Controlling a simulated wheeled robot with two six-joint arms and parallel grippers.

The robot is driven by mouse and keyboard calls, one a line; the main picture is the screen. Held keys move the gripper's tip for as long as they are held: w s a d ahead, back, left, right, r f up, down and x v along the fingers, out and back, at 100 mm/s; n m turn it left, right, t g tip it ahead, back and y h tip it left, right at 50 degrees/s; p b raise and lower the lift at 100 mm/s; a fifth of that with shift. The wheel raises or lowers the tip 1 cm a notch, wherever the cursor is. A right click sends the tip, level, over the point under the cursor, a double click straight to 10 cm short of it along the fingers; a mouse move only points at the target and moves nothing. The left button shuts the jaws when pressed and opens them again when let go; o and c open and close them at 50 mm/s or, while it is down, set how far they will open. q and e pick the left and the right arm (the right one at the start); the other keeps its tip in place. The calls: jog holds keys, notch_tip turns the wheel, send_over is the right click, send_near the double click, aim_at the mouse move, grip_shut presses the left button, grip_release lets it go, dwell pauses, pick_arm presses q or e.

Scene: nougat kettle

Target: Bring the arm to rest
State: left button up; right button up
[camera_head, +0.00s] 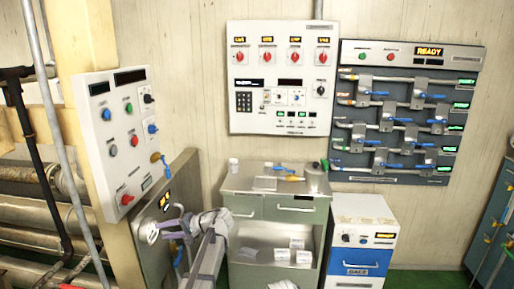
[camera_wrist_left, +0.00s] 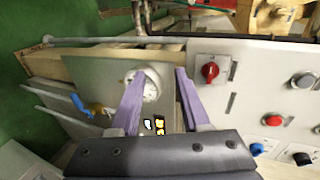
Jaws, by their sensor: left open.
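My left gripper (camera_head: 158,230) is low in the head view, in front of a grey steel cabinet (camera_head: 150,232) with a small lit display. In the left wrist view its two purple fingers (camera_wrist_left: 157,88) stand apart with nothing held between them. Beyond the fingers is a grey panel (camera_wrist_left: 90,68) with a white round gauge (camera_wrist_left: 150,84), partly covered by a finger. I cannot tell whether the fingers touch the panel. My right gripper does not show.
A white control panel (camera_head: 112,130) with knobs and buttons rises above the left gripper. A steel cart (camera_head: 240,185) with small items stands to the right, beside a white and blue drawer unit (camera_head: 362,235). A valve board (camera_head: 400,110) hangs on the wall. Pipes (camera_head: 30,215) run at left.

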pick_arm(q)
jog(key=s+d+f+m+h+p, duration=0.1)
jog(key=s+d+h, duration=0.3)
jog(key=s+d, duration=0.5)
jog(key=s+d+f+m+g+h+p, duration=0.1)
jog(key=s+d+f+h, duration=0.3)
jog(key=s+d, duration=0.5)
jog(key=s+d+f+g+h+p, duration=0.1)
jog(key=s+d+f+h+p, duration=0.1)
jog(key=s+d, duration=0.8)
jog(key=s+h+p, duration=0.1)
jog(key=h, duration=0.1)
jog(key=shift+s+f+m+h, duration=0.3)
jog(key=shift+s+f+m, duration=0.05)
jog(key=shift+m, duration=0.05)
